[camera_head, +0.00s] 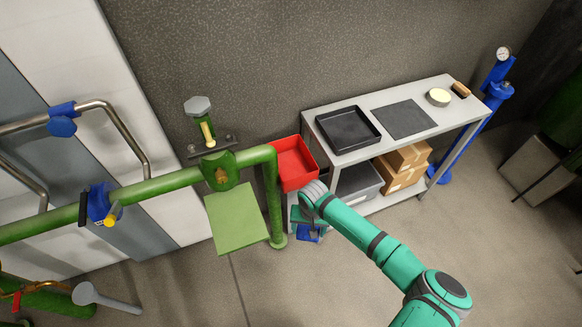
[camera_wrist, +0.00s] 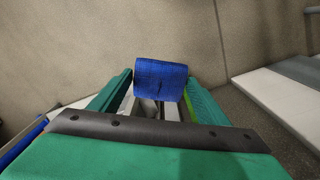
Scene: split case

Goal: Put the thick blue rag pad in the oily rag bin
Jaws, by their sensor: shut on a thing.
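The thick blue rag pad (camera_wrist: 160,78) is held between the two teal fingers of my gripper (camera_wrist: 159,88) in the wrist view. In the head view my gripper (camera_head: 304,218) is shut on the pad, and a little of the pad's blue (camera_head: 308,236) shows below it. A red open-topped bin (camera_head: 293,163), which looks like the oily rag bin, stands at the left end of the grey bench. It looks empty. My gripper is just in front of and below it in the picture, with the pad outside it. My wrist may hide the bin's nearest corner.
The grey bench (camera_head: 440,120) carries a black tray (camera_head: 347,129), a dark mat (camera_head: 404,119), a round tin (camera_head: 438,97) and a brush (camera_head: 460,90). Cardboard boxes (camera_head: 403,170) sit on its lower shelf. A green pipe (camera_head: 272,195) stands close left of the bin.

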